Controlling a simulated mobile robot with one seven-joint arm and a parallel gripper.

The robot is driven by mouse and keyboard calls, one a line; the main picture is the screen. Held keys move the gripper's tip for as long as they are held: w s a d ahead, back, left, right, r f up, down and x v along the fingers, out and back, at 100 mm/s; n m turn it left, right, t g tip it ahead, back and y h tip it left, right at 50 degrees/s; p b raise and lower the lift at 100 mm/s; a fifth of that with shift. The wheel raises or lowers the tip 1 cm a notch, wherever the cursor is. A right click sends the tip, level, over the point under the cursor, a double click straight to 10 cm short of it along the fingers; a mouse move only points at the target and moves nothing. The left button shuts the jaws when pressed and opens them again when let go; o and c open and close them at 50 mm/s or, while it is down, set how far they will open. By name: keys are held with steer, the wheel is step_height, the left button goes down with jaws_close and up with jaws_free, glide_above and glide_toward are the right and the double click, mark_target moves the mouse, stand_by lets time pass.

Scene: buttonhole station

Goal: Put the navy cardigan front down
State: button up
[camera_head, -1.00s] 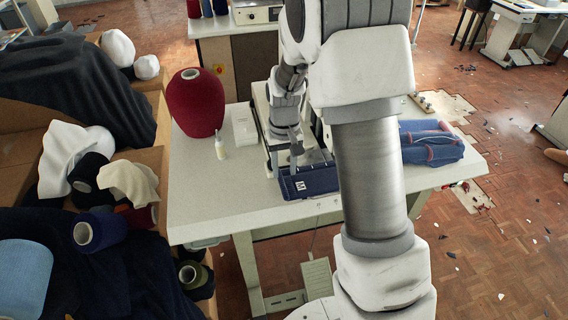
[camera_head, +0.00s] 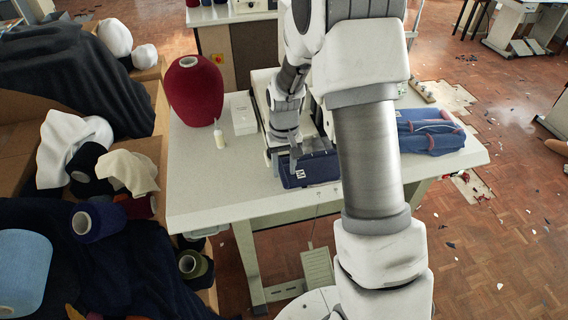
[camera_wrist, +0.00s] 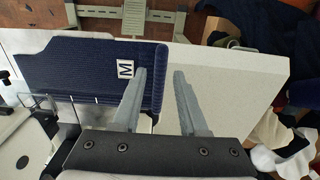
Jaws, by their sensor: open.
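The navy cardigan front (camera_head: 318,168) lies on the pale table (camera_head: 225,190), close to its front edge, with a white M label on it. My arm hides its right part in the head view. In the wrist view the ribbed navy cardigan front (camera_wrist: 75,68) fills the left, its right end between my fingers. My gripper (camera_head: 281,161) is at its left end in the head view. In the wrist view my gripper (camera_wrist: 163,72) is open: the left finger overlaps the navy knit beside the label, and the right finger is over bare table. I cannot tell whether either finger touches the knit.
A red yarn cone (camera_head: 195,92), a small bottle (camera_head: 219,134) and a white box (camera_head: 243,114) stand left of my gripper. Folded blue garments (camera_head: 430,132) lie at the table's right. Yarn cones and dark cloth fill the boxes at left. The table's front left is clear.

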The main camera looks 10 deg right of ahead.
steer(key=shift+f+b, duration=0.65)
steer(key=shift+f, duration=0.35)
stand_by(0.8)
jaws_close()
steer(key=shift+r, duration=0.2)
stand_by(0.3)
steer(key=shift+s, duration=0.1)
steer(key=shift+s+b, duration=0.35)
steer(key=shift+s, duration=2.65)
